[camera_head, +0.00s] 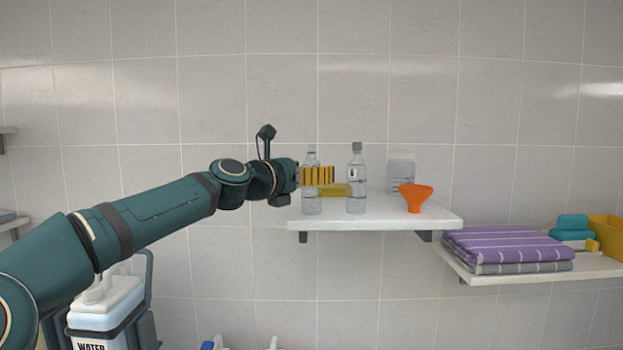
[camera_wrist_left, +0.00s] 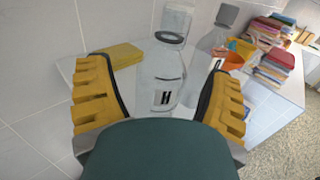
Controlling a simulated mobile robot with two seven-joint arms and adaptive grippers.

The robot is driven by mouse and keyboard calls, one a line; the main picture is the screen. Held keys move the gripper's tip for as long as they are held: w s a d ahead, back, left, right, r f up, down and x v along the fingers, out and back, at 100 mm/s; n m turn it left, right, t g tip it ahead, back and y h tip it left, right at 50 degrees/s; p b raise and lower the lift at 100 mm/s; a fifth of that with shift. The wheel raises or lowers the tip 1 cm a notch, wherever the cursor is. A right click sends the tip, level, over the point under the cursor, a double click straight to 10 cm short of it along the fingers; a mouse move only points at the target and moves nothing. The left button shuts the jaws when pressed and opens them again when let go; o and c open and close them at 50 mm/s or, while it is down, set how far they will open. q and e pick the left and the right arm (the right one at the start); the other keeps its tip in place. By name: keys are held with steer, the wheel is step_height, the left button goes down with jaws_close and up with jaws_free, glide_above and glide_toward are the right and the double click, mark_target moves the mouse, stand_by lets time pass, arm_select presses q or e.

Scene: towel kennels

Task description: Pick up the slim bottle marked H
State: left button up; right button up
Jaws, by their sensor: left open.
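The slim clear bottle marked H (camera_wrist_left: 165,72) stands upright in the left wrist view, its black H facing the camera. In the head view it appears to be the left bottle (camera_head: 312,205) on the white shelf, its middle hidden behind a yellow finger. My left gripper (camera_head: 318,175) is open and reaches in from the left at mid-height. In the left wrist view its yellow fingers (camera_wrist_left: 160,105) are on either side of the bottle, with gaps showing. My right gripper is not in view.
A second clear bottle (camera_head: 357,190) with a grey cap stands to the right on the shelf (camera_head: 385,223). A yellow block (camera_head: 338,190), a clear container (camera_head: 401,172) and an orange funnel (camera_head: 417,194) are also there. Folded towels (camera_head: 510,245) lie on a lower shelf at right.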

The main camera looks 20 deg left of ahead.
arm_select(q)
steer(key=shift+w+f, duration=0.1)
steer(key=shift+w, duration=0.05)
steer(key=c, duration=1.2)
steer(key=shift+o, duration=0.2)
